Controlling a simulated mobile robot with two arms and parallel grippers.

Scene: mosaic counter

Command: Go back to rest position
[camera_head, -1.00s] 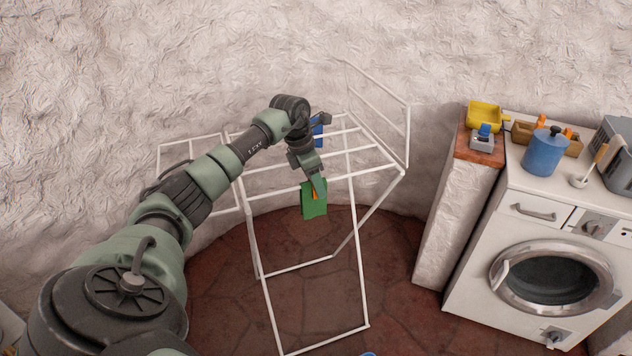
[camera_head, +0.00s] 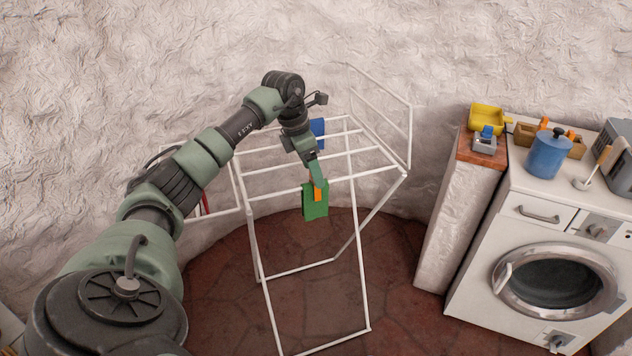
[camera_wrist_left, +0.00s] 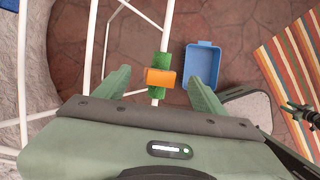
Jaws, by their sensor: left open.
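A green cloth (camera_head: 314,208) hangs over the near rail of the white drying rack (camera_head: 378,180), with an orange clothespin (camera_head: 318,194) on it. My left gripper (camera_head: 316,178) is just above the clothespin. In the left wrist view, my left gripper (camera_wrist_left: 160,80) is open, with one finger on each side of the orange clothespin (camera_wrist_left: 160,78) and gaps between. The green cloth (camera_wrist_left: 157,92) shows behind the clothespin there. My right gripper is not in view.
A blue cloth (camera_head: 318,128) hangs farther back on the rack. A brick-topped ledge (camera_head: 478,146) and a washing machine (camera_head: 520,230) stand at the right. In the left wrist view, a blue basket (camera_wrist_left: 202,66) and a striped rug (camera_wrist_left: 290,60) lie beyond the rack.

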